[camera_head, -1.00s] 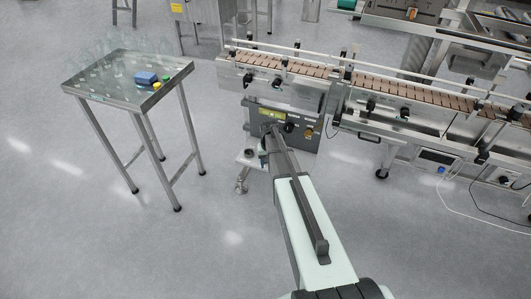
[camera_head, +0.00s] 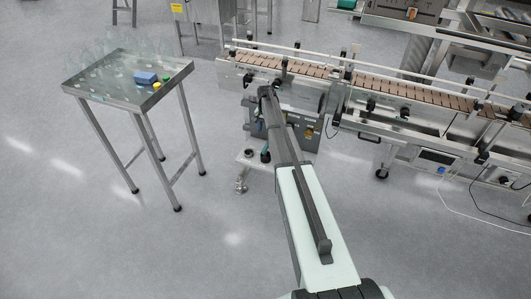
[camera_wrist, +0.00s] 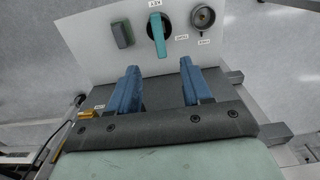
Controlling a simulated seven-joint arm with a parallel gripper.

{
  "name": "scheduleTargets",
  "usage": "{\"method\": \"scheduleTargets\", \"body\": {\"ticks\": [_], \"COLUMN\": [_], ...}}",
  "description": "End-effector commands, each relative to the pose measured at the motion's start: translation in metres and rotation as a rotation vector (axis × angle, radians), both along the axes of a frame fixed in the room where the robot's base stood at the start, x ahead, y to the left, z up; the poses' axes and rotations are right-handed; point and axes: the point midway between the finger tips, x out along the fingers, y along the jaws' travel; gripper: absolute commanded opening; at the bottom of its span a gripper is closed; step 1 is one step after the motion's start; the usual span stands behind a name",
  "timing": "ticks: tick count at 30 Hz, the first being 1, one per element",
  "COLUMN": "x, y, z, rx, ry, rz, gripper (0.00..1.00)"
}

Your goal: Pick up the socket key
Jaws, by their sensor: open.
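The socket key shows a flat teal handle (camera_wrist: 158,36) in the wrist view, set in a round black seat on a pale shelf with a label above it. Its lower part is hidden in the seat. It shows small and teal in the head view (camera_head: 265,155), low beside the machine. My gripper (camera_wrist: 158,70) is open, with two blue fingers spread apart and nothing between them. In the wrist view the handle lies just beyond the fingertips, roughly in line with the gap. I cannot tell the remaining distance.
A dark green block (camera_wrist: 122,35) and a round metal cup (camera_wrist: 203,16) flank the key on the shelf (camera_wrist: 90,40). The conveyor (camera_head: 390,88) runs above to the right. A steel table (camera_head: 125,92) with clear bottles and a blue block (camera_head: 145,78) stands left, with open floor between.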

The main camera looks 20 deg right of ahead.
Motion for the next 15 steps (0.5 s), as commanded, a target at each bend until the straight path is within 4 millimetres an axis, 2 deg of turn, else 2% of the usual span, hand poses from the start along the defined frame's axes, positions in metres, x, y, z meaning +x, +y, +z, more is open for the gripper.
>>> {"method": "scheduleTargets", "body": {"ticks": [15], "x": [0.000], "y": [0.000], "z": [-0.076], "rx": [0.001], "ry": [0.001], "rz": [0.003], "gripper": [0.49]}}
